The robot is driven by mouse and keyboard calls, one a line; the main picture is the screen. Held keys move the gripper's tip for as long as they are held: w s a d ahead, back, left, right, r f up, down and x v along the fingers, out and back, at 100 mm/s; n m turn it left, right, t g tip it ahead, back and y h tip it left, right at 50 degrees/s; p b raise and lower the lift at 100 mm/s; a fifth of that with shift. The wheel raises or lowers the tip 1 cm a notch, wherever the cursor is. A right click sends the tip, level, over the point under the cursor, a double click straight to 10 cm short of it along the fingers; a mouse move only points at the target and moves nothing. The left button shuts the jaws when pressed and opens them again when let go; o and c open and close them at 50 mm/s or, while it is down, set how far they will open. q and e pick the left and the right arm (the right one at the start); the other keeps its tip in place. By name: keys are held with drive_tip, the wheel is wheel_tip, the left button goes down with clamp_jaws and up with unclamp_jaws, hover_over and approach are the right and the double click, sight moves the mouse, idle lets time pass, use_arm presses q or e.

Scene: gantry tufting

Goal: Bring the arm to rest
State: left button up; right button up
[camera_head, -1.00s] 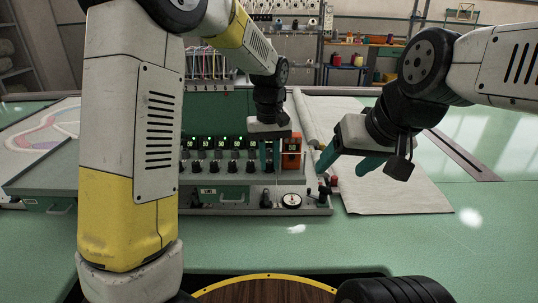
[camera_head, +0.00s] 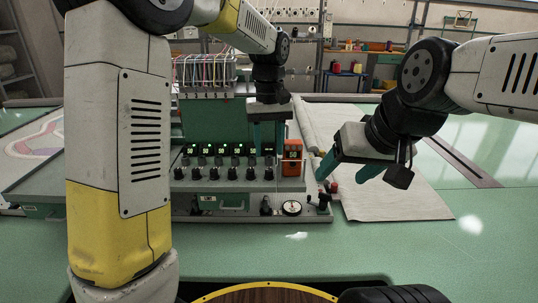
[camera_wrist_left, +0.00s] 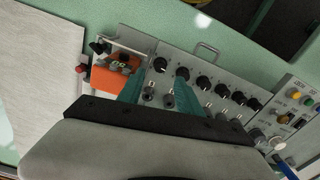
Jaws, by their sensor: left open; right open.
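My left gripper (camera_head: 267,136) is open and empty, its teal fingers pointing down over the right end of the control panel (camera_head: 235,202). In the left wrist view its fingers (camera_wrist_left: 158,92) show above the panel's knobs, beside an orange device. My right gripper (camera_head: 355,170) is open and empty, tilted, to the right of the panel and above the pale cloth. My left arm crosses the left side of the head view and hides part of the machine.
The orange unit (camera_head: 292,157) with a lit display stands at the panel's right end. Black knobs (camera_head: 233,173) line the panel. A pale cloth (camera_head: 400,200) lies on the green table (camera_head: 480,250), which is clear at front right. Coloured threads (camera_head: 203,70) hang behind.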

use_arm(q)
drive_tip(key=shift+r, duration=0.5)
drive_tip(key=shift+s+a+r, duration=0.1)
drive_tip(key=shift+a+r, duration=0.05)
drive_tip(key=shift+a, duration=0.05)
drive_tip(key=s+a+r+m+t+h, duration=0.1)
drive_tip(key=s+a+t, duration=0.2)
drive_tip(key=s+a, duration=0.4)
drive_tip(key=s+a+r+m+t+h, duration=0.1)
drive_tip(key=s+a+r+t, duration=0.1)
drive_tip(key=s+a, duration=0.5)
drive_tip(key=s+t, duration=0.1)
drive_tip(key=s, duration=0.5)
drive_tip(key=shift+r, duration=0.3)
